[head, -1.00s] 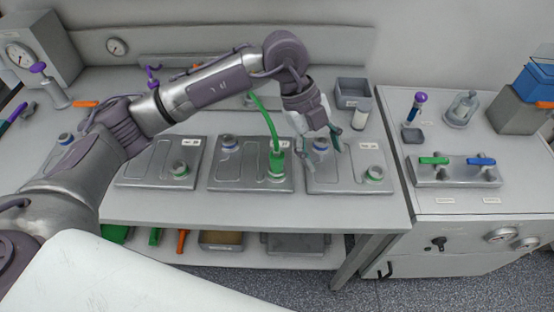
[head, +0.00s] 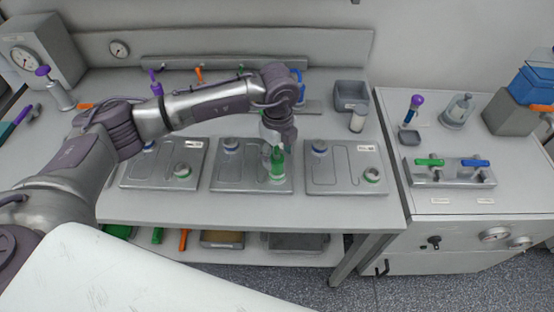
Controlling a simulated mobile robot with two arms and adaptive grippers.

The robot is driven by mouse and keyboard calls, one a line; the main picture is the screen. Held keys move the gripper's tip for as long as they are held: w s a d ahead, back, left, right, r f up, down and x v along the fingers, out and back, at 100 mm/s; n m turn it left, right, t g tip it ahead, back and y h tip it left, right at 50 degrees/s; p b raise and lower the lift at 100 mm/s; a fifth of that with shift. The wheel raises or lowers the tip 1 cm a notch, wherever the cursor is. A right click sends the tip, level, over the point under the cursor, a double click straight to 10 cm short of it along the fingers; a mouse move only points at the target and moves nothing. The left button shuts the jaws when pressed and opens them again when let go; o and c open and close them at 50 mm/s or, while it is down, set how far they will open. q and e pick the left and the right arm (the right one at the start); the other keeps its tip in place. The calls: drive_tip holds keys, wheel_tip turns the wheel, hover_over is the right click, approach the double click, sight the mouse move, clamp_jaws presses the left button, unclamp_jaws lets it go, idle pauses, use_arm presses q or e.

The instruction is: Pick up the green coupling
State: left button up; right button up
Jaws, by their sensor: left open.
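The green coupling (head: 277,166) stands upright on the green-ringed port of the middle plate (head: 235,183) on the bench. My left gripper (head: 277,147) is directly above it and pointing down, with its fingers at the coupling's top. The jaws are open; whether a finger touches the coupling I cannot tell. The hose above the coupling is hidden behind my gripper and wrist. My right gripper is not in view.
Similar plates with blue- and green-ringed ports stand to the left (head: 150,178) and right (head: 335,182). A grey bin (head: 351,93) and a small jar (head: 357,121) stand behind the right plate. The bench front is clear.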

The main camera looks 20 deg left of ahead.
sight(277, 162)
use_arm(q)
drive_tip(key=shift+a+f+p, duration=0.1)
drive_tip(key=shift+f+p, duration=0.45)
drive_tip(key=shift+f, duration=1.35)
clamp_jaws()
